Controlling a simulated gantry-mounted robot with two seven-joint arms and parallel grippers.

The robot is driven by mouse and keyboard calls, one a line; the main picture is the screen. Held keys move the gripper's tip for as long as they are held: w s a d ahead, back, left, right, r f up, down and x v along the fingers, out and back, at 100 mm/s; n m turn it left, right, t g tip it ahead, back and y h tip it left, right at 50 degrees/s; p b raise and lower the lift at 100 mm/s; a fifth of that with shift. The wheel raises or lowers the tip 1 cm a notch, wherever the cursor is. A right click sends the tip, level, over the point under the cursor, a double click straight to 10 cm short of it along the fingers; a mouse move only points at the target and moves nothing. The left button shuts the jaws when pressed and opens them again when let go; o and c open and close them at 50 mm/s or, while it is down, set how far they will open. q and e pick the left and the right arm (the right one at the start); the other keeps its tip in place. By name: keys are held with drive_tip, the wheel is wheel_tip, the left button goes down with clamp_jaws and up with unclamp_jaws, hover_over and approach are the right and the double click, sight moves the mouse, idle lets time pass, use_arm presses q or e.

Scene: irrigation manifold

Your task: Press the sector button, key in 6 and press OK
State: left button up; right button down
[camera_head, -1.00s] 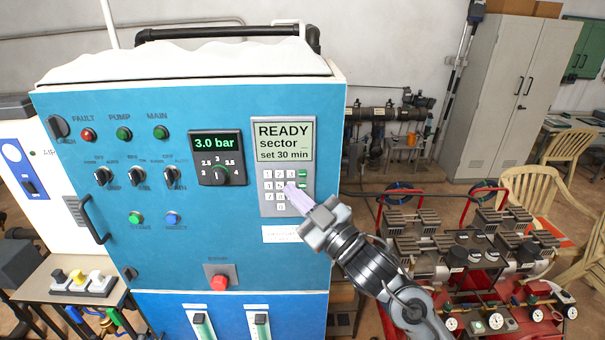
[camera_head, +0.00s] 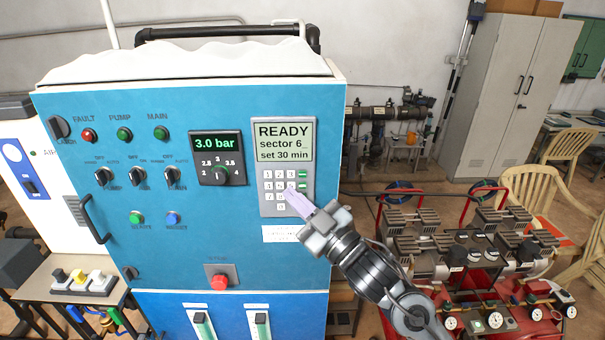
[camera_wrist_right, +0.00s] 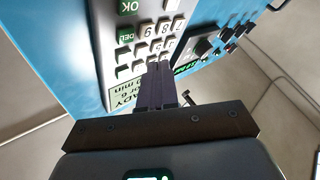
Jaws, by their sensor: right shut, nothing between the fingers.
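The keypad (camera_head: 275,186) is on the blue control panel, under a display (camera_head: 285,141) that reads "READY", "sector 6_" and "set 30 min". My right gripper (camera_head: 298,197) is shut and empty, its fingertips at the lower right of the number keys. I cannot tell whether they touch a key. In the right wrist view, the shut fingers (camera_wrist_right: 155,70) point at the keypad, and the green OK key (camera_wrist_right: 128,7) and DEL key (camera_wrist_right: 125,38) show beside the number keys. My left gripper is not in view.
The panel also holds a pressure dial (camera_head: 222,176) reading 3.0 bar, and a red stop button (camera_head: 219,282) below. A black door handle (camera_head: 95,220) sticks out at the left. Red-framed machinery (camera_head: 470,245) stands at the right.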

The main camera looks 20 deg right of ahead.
drive_tip(key=shift+f, duration=0.1)
drive_tip(key=f+b, duration=0.1)
drive_tip(key=d+f+b, duration=0.1)
drive_tip(key=f, duration=0.1)
drive_tip(key=d+f+b, duration=0.1)
drive_tip(key=f, duration=0.1)
drive_tip(key=shift+s+d+f, duration=0.1)
drive_tip(key=shift+s+f, duration=0.05)
drive_tip(key=shift+s, duration=0.25)
drive_tip(key=shift+w, duration=0.15)
idle(0.4)
drive_tip(key=shift+w+d, duration=0.15)
drive_tip(key=shift+w, duration=0.15)
idle(0.4)
drive_tip(key=shift+w+d, duration=0.1)
drive_tip(key=shift+w, duration=0.15)
idle(0.6)
drive_tip(key=shift+s+a, duration=0.25)
drive_tip(key=shift+s, duration=0.45)
